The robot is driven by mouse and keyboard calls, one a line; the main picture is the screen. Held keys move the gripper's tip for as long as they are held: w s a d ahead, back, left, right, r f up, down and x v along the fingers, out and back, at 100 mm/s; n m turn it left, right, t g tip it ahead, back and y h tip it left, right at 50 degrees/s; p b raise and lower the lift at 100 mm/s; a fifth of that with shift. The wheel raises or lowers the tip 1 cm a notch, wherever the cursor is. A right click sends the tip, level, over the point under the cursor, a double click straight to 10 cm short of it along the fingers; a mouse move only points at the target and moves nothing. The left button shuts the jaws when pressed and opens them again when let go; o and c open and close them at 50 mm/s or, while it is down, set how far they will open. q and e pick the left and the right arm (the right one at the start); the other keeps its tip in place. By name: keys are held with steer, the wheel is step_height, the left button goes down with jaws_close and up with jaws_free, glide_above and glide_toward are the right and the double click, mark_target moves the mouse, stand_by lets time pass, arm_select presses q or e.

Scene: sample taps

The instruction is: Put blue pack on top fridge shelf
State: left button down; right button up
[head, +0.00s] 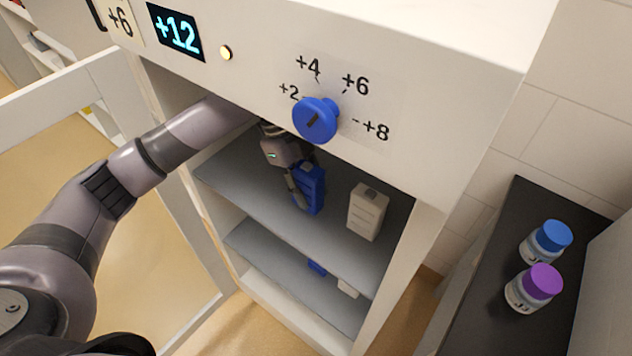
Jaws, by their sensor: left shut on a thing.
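The blue pack (314,188) is inside the open fridge, at the top shelf (252,185). My left gripper (298,190) reaches in from the left under the fridge's control panel and is shut on the blue pack. The pack looks upright; I cannot tell whether its base touches the shelf. A white pack (368,211) stands on the same shelf, a little to the right of the blue one. My right gripper is not in view.
The glass fridge door (190,225) stands open at the left, beside my arm. A blue knob (316,120) sticks out of the panel above the opening. The lower shelf (290,277) holds a small blue and a white item. At right, a dark counter (480,260) holds blue-capped (546,243) and purple-capped (533,289) jars.

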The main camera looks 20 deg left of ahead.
arm_select(q)
steer(key=w, duration=0.1)
steer(key=w+d+f, duration=0.1)
steer(key=shift+w, duration=0.35)
steer(key=shift+d+f+p, duration=0.1)
steer(key=shift+f+p, duration=0.15)
steer(key=shift+p, duration=0.05)
steer(key=shift+f, duration=0.1)
steer(key=c, duration=1.3)
jaws_free()
steer(key=shift+o, duration=0.5)
